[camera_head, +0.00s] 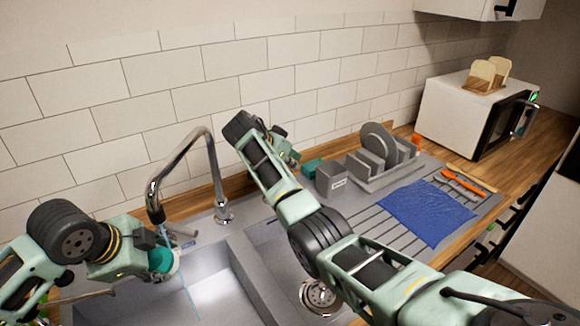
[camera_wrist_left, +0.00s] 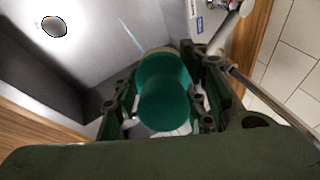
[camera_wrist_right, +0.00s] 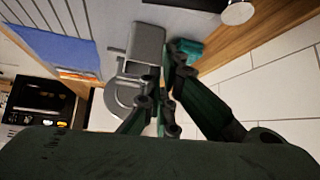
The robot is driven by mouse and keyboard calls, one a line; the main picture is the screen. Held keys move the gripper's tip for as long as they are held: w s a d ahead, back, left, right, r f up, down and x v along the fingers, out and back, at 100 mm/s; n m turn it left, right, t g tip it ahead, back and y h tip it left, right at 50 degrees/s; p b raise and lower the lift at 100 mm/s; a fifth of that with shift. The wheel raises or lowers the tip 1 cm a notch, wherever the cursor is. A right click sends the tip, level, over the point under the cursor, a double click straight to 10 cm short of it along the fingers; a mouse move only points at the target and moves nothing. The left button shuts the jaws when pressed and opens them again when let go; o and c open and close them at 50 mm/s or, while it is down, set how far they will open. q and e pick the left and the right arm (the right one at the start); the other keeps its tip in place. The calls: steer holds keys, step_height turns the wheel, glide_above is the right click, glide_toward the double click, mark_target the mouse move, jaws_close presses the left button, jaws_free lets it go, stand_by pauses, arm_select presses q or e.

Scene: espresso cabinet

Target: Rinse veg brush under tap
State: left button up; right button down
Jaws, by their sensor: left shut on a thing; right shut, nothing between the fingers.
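The veg brush (camera_head: 162,260) is teal and round-ended. It is in my left gripper (camera_head: 158,245), below the tap spout and over the sink basin (camera_head: 215,295). In the left wrist view the brush (camera_wrist_left: 165,95) sits between the two fingers, with pale bristles partly hidden beneath. The tap (camera_head: 205,150) is a chrome gooseneck rising behind the basin. A thin pale-blue streak shows in the basin; I cannot tell whether it is running water. My right gripper (camera_head: 285,148) is shut and empty, above the counter to the right of the tap.
A grey caddy (camera_head: 330,180) and a dish rack (camera_head: 385,170) with plates stand behind the drainer. A teal block (camera_head: 313,168) is beside the caddy. A blue cloth (camera_head: 425,212) and orange-handled utensils (camera_head: 462,183) lie on the drainer. A toaster oven (camera_head: 465,115) stands at right.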

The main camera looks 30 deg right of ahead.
arm_select(q)
steer(key=shift+d, duration=0.1)
arm_select(e)
steer(key=x, duration=0.8)
steer(key=a, duration=0.2)
steer(key=s+a, duration=0.1)
steer(key=a, duration=0.1)
steer(key=shift+a+f, duration=0.15)
steer(key=shift+f, duration=0.05)
steer(key=shift+s+a, duration=0.25)
steer(key=shift+a, duration=0.3)
steer(key=shift+s+a, duration=0.25)
steer(key=shift+a, duration=0.25)
